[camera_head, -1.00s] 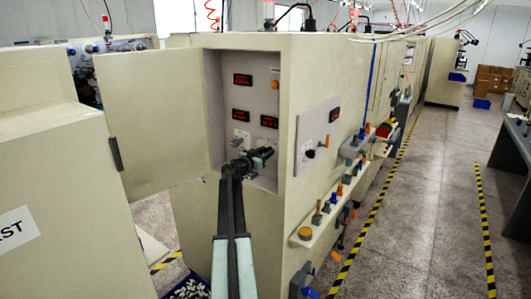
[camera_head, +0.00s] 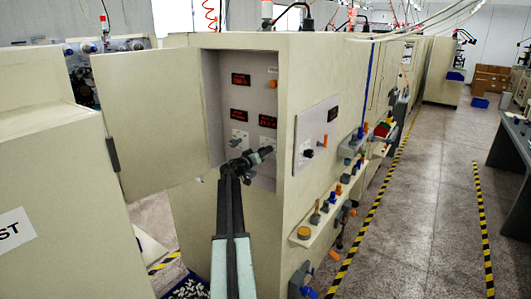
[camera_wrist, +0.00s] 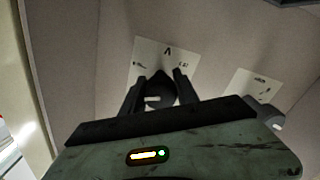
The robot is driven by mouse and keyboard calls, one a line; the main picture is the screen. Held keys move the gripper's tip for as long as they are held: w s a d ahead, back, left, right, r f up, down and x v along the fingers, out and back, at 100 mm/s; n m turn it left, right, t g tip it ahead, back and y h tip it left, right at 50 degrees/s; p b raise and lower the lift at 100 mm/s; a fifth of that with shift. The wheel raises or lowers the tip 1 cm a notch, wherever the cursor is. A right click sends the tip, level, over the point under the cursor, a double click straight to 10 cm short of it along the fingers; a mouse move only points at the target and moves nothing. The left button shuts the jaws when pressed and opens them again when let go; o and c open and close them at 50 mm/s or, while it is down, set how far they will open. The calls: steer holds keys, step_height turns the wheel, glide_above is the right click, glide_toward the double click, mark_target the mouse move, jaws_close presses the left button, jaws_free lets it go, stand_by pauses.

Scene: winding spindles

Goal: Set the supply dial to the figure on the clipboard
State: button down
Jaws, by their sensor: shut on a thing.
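In the head view my gripper (camera_head: 267,150) is inside the open cabinet, against the lower right of the recessed panel (camera_head: 256,93). In the wrist view my gripper (camera_wrist: 157,88) has its two dark fingers around a dark knob (camera_wrist: 160,94), one on each side. The knob sits on a white plate (camera_wrist: 167,52) with small dark marks, partly hidden by the fingers. A second plate (camera_wrist: 251,84) with a grey knob (camera_wrist: 272,118) is on the right there. Red-lit displays (camera_head: 241,79) show on the panel; their figures are too small to read. I cannot make out a clipboard.
The cabinet door (camera_head: 150,120) stands open on the left. Another cabinet (camera_head: 50,190) is close at the lower left. A side panel (camera_head: 316,138) and a ledge with coloured parts (camera_head: 318,222) are on the right. The aisle floor (camera_head: 440,180) is clear.

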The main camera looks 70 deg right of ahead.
steer(key=n, duration=1.1)
steer(key=shift+a, duration=0.1)
steer(key=n, duration=0.3)
steer(key=shift+s+n, duration=0.1)
steer(key=shift+n, duration=0.2)
steer(key=n, duration=0.3)
steer(key=shift+n, duration=0.3)
steer(key=n, duration=0.3)
steer(key=shift+n, duration=0.3)
steer(key=n, duration=0.4)
steer(key=shift+n, duration=1.6)
